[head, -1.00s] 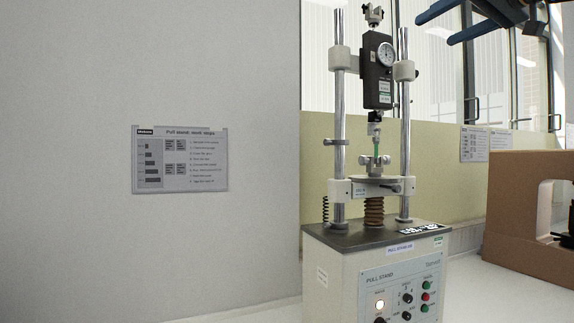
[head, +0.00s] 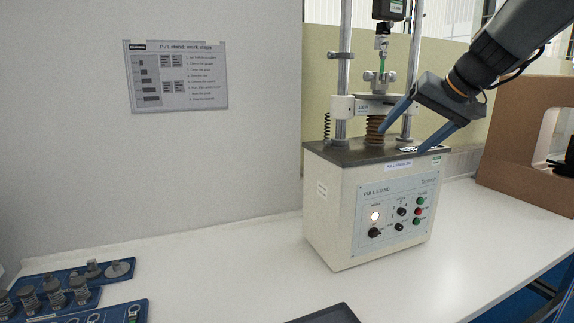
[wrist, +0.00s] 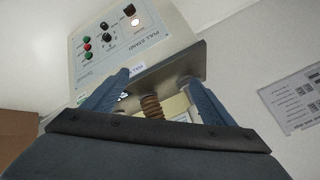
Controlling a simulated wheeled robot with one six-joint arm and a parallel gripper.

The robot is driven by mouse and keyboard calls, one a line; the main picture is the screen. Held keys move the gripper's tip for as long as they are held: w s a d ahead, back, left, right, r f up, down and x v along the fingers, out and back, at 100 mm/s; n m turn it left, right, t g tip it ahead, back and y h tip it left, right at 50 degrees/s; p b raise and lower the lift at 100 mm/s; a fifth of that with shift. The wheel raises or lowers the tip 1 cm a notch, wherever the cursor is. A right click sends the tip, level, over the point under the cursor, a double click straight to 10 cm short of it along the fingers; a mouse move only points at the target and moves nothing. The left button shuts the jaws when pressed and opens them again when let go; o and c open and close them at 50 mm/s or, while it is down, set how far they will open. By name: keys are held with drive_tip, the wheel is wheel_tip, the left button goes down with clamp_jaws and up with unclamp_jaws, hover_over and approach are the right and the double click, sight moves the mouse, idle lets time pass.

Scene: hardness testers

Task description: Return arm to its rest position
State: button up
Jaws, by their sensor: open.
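My gripper (head: 423,132) is open, with its two blue fingers apart and nothing seen between them. In the head view it reaches in from the upper right and overlaps the top right of the pull stand (head: 335,205). I cannot tell whether it touches the stand. In the wrist view the fingers (wrist: 160,82) point toward the stand's top edge and front panel (wrist: 112,35), and the brown spring column (wrist: 152,106) shows between them. A green piece (head: 382,66) sits in the stand's upper fixture.
The white bench (head: 220,270) is clear around the stand's front. Blue trays (head: 85,300) with several metal parts lie at lower left. A brown box frame (head: 520,170) stands at right. A dark flat object (head: 325,314) shows at the bottom edge. A work-steps sign (head: 178,75) hangs on the wall.

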drive_tip(key=s+a+f+n+g+h, duration=0.1)
drive_tip(key=s+a+f+g, duration=0.2)
drive_tip(key=s+f, duration=1)
drive_tip(key=s+a+f+n+g+h, duration=0.1)
drive_tip(key=s+a+f+g, duration=0.3)
drive_tip(key=s+f, duration=0.8)
wheel_tip(320, 180, down, 7)
drive_tip(key=shift+s+a+n+h, duration=0.4)
drive_tip(key=shift+a+h, duration=0.4)
drive_tip(key=shift+a, duration=0.15)
